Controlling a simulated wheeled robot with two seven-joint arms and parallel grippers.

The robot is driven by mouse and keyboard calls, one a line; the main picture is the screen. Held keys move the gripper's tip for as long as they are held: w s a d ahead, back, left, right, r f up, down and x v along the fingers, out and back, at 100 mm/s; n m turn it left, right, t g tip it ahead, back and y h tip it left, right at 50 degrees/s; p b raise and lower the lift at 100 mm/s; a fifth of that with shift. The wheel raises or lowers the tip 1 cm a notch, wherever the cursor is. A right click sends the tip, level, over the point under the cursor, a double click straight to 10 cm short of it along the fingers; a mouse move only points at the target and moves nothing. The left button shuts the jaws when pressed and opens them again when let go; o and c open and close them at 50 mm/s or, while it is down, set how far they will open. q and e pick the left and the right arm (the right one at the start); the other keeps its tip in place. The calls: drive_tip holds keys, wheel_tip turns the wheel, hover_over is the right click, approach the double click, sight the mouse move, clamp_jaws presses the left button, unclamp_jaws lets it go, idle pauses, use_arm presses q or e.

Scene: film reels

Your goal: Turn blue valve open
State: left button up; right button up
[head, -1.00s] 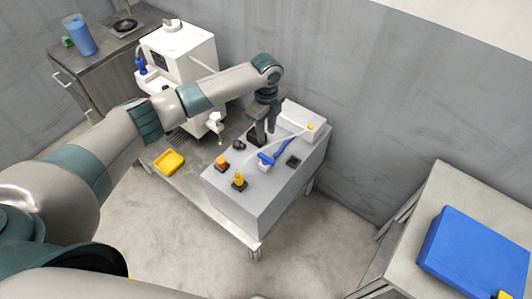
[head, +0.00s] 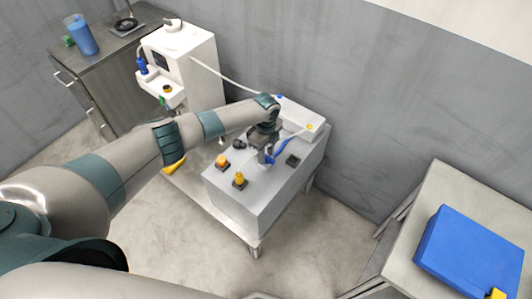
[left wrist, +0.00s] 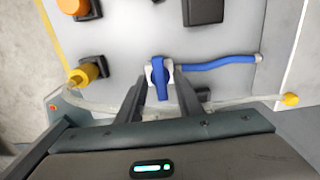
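The blue valve (head: 285,146) is on top of the grey box. Its long blue lever (left wrist: 222,63) points right in the left wrist view, and a short blue piece (left wrist: 161,82) stands at the white hub (left wrist: 169,70). My left gripper (head: 265,155) is over the hub end, hiding part of it in the head view. In the left wrist view my left gripper (left wrist: 159,83) is open, its fingers on either side of the short blue piece. I cannot tell whether they touch it. My right gripper is not in view.
The grey box (head: 235,195) also carries an orange button (head: 222,161), a yellow knob (head: 240,178) and a black square part (head: 293,160). A pale hose (left wrist: 235,104) runs close by the fingers. A white machine (head: 200,60) stands behind left; a blue case (head: 470,250) lies at right.

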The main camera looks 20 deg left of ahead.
use_arm(q)
clamp_jaws()
